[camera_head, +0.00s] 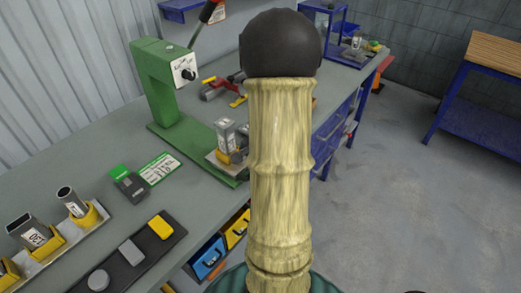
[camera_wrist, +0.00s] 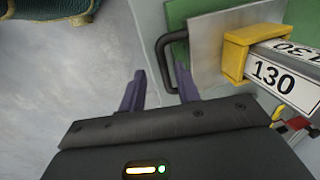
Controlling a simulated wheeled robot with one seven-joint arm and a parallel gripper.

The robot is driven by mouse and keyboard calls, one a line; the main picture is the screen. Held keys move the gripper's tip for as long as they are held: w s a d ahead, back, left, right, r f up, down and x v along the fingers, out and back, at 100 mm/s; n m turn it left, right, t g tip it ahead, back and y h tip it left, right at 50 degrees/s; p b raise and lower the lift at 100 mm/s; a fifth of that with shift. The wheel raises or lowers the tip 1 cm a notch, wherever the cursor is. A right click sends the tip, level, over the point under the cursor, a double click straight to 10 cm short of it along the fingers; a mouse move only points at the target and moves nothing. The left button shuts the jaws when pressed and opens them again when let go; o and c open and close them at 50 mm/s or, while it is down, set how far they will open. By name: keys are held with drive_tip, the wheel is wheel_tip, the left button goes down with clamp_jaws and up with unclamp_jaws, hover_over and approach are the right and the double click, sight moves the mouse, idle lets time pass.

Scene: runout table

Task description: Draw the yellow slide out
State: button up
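A yellow holder (camera_wrist: 238,52) grips a metal block labelled 130 (camera_wrist: 275,72) on a grey metal plate (camera_wrist: 207,50). The plate has a black bar handle (camera_wrist: 164,65) at its left edge. In the head view the yellow holder (camera_head: 232,156) sits on the base of a green press (camera_head: 158,88). My gripper (camera_wrist: 160,80) is open and empty, with two purple fingers. In the wrist view the handle lies between the fingertips, close to the right one. I cannot tell the depth gap or whether they touch. My gripper is hidden in the head view.
The grey workbench (camera_head: 100,165) carries a rack with tubes in yellow holders (camera_head: 92,216) and a black tray with a yellow block (camera_head: 160,227). Blue (camera_head: 208,259) and yellow bins hang below its front edge. The floor (camera_head: 400,200) to the right is clear.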

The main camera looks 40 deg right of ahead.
drive_tip(key=s+r+p, duration=0.1)
drive_tip(key=s+r, duration=0.2)
drive_tip(key=r, duration=1.3)
drive_tip(key=shift+d+r, duration=0.15)
drive_tip(key=shift+d, duration=0.05)
drive_tip(key=shift+s, duration=0.15)
drive_tip(key=shift+a, duration=0.1)
drive_tip(key=a+f+n+p, duration=0.2)
drive_tip(key=a+n, duration=0.6)
drive_tip(key=a, duration=0.4)
drive_tip(key=a+f+n+p, duration=0.2)
drive_tip(key=a+n, duration=0.6)
drive_tip(key=a, duration=0.4)
drive_tip(key=shift+w+a+f, duration=0.15)
drive_tip(key=shift+w+f, duration=0.2)
drive_tip(key=shift+f, duration=0.1)
